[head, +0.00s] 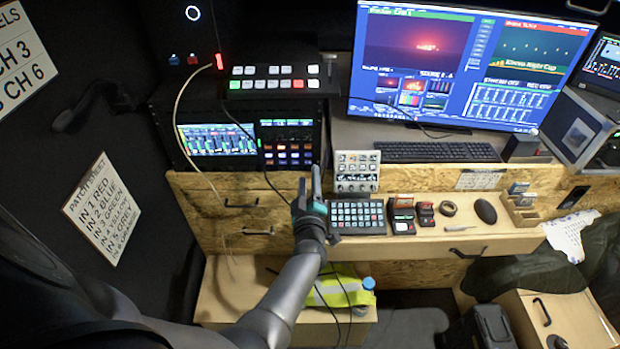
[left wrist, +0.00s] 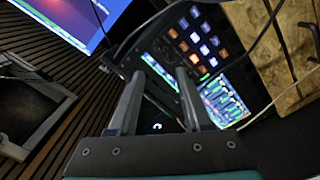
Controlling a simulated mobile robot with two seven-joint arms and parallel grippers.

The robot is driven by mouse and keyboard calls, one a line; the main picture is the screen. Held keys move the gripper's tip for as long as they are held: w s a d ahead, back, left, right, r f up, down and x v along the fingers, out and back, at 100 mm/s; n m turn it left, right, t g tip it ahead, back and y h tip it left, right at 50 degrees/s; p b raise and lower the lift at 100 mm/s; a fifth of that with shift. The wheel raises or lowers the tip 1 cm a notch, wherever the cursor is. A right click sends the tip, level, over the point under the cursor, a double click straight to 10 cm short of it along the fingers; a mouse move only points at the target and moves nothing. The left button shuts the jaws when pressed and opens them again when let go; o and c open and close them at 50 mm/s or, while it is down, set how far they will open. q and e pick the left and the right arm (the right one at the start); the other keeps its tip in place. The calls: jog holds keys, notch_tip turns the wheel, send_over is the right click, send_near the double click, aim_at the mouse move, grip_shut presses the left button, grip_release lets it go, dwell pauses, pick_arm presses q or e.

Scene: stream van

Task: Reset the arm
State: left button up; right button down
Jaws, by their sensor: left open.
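My left gripper (head: 316,183) is raised in front of the desk in the head view, with its arm coming up from the lower middle. In the left wrist view its two fingers (left wrist: 158,98) stand apart with nothing between them. Beyond the fingers are the lit button panel (left wrist: 197,38) and a small screen with coloured meters (left wrist: 224,102). The same button panel (head: 287,143) shows in the head view, left of and behind the gripper. My right gripper is not in either view.
A knob mixer (head: 357,170) and a button pad (head: 357,217) stand close right of the gripper. A video switcher (head: 275,81), big monitor (head: 455,60) and keyboard (head: 436,152) are behind. A cable (head: 190,120) hangs at left. A hi-vis vest (head: 340,291) lies below.

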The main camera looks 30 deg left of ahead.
pick_arm(q)
jog(key=s+d+f+m+g+h+b, duration=0.25)
jog(key=s+f+m, duration=0.2)
jog(key=f, duration=0.65)
jog(key=s+d+f+m+g+h+b, duration=0.1)
jog(key=s+d+f+m+h+b, duration=0.25)
jog(key=s+f, duration=0.45)
jog(key=s+d+f+m+g+h+b, duration=0.2)
jog(key=s+d+f+m+b, duration=0.15)
jog(key=f, duration=0.95)
jog(key=s+f+m+g+b, duration=0.2)
jog(key=s+f+g+b, duration=0.1)
jog(key=s+f, duration=0.4)
jog(key=s+f+m+g+b, duration=0.3)
jog(key=s+f, duration=0.4)
jog(key=s, duration=0.7)
jog(key=s+d+f+m+g+h+b, duration=0.1)
jog(key=s+f+m+g+b, duration=0.1)
jog(key=s+f, duration=0.6)
jog(key=s+g+b, duration=0.1)
jog(key=s, duration=0.2)
jog(key=shift+s, duration=0.25)
jog(key=shift+w+d+m, duration=0.1)
jog(key=shift+d+m, duration=0.05)
jog(key=shift+m, duration=0.1)
